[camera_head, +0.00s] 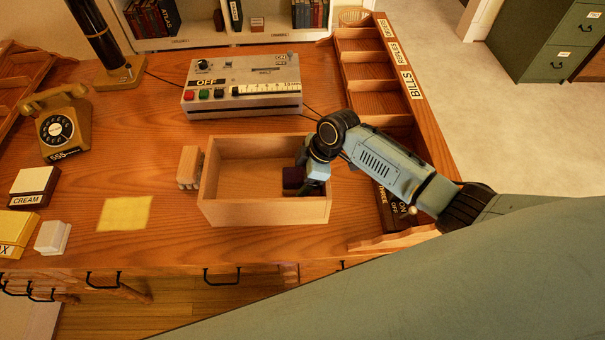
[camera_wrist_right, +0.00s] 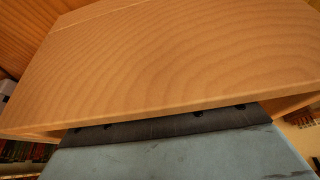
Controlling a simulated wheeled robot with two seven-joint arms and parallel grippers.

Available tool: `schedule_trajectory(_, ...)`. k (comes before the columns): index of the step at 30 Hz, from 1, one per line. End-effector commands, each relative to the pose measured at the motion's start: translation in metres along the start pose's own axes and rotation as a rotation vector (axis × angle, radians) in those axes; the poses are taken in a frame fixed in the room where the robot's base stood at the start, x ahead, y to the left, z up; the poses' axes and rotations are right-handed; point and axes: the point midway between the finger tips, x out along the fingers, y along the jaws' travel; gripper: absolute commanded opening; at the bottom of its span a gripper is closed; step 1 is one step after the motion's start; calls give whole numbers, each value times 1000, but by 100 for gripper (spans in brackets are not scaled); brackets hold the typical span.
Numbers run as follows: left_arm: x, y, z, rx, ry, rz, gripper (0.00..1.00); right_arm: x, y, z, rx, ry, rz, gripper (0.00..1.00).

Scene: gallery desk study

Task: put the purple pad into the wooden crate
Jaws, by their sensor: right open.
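The wooden crate (camera_head: 265,212) stands open-topped on the desk, right of its middle. The dark purple pad (camera_head: 292,177) is inside the crate, at its right end. My right gripper (camera_head: 309,183) reaches down into the crate right beside the pad; it is open, and I cannot tell whether it touches the pad. The gripper hides part of the crate's right side. In the right wrist view a pale wooden surface (camera_wrist_right: 180,60), probably the crate, fills most of the picture, and the pad does not show. My left gripper is not in view.
A grey control box (camera_head: 242,92) stands behind the crate, and a small wooden block-like thing (camera_head: 189,167) close to its left. A compartment rack (camera_head: 375,85) lies right. A yellow sheet (camera_head: 125,213), a telephone (camera_head: 57,127) and small boxes are left. Desk between is clear.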

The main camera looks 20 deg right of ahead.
Motion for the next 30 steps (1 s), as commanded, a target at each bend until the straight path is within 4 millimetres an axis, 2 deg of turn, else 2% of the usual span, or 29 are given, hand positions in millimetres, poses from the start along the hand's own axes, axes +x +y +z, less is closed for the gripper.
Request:
schedule_trajectory(5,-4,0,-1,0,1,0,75,-14,1,-1,0,0,3,76)
schedule_trajectory(15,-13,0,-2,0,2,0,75,-85,1,-1,-2,0,4,76)
schedule_trajectory(19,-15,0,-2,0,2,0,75,-106,1,-1,-1,0,2,76)
schedule_trajectory(24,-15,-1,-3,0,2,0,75,-120,0,-1,-1,0,1,76)
schedule_trajectory(30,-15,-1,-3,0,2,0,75,-123,0,-1,0,0,-1,76)
